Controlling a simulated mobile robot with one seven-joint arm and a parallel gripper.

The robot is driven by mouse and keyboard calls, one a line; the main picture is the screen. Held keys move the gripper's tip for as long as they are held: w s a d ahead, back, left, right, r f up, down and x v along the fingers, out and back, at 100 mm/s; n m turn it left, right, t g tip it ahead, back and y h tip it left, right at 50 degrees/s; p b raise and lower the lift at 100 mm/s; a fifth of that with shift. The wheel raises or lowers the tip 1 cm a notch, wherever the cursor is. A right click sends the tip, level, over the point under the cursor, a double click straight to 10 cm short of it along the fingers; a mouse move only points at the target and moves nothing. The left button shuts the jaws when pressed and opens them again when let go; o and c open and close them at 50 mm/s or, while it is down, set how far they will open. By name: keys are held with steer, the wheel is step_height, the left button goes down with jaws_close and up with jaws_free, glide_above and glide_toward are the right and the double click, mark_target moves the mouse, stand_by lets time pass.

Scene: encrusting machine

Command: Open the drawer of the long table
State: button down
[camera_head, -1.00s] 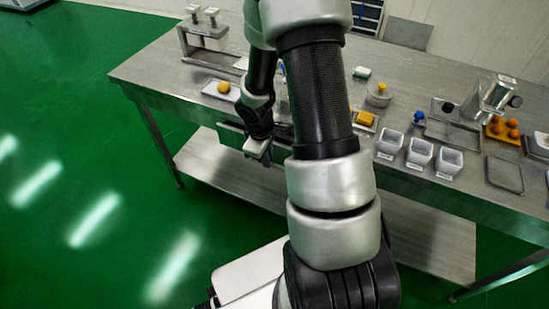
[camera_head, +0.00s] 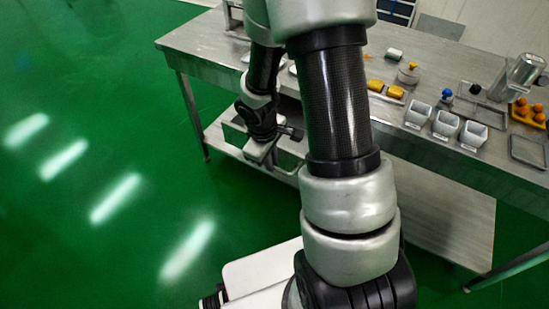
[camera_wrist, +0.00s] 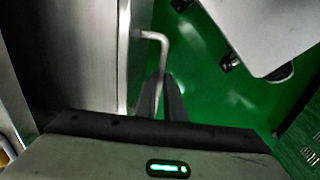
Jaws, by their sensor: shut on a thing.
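The long metal table (camera_head: 330,95) runs across the head view. Its drawer (camera_head: 290,160) stands out from under the front edge on the left, partly hidden by my arm. My gripper (camera_head: 262,152) is at the drawer's front. In the wrist view, the silver bar handle (camera_wrist: 152,36) projects from the drawer's front edge (camera_wrist: 124,60), and the fingers of my gripper (camera_wrist: 166,100) are shut on its lower part. The drawer's grey inside shows to the left of that edge. How far the drawer extends is partly hidden.
White containers (camera_head: 445,124), yellow pieces (camera_head: 385,88) and a tray of orange balls (camera_head: 527,112) stand on the tabletop. A lower shelf (camera_head: 440,205) lies under the table. The green floor (camera_head: 90,150) at the left and front is clear.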

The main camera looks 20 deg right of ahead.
steer(key=shift+s+a, duration=0.55)
steer(key=shift+a, duration=0.15)
steer(key=c, duration=1.8)
jaws_free()
steer(key=shift+c, duration=0.2)
step_height(320, 180, up, 17)
steer(key=s+a+p, duration=0.2)
steer(key=p, duration=0.3)
steer(key=shift+a, duration=0.35)
steer(key=shift+s+r, duration=0.1)
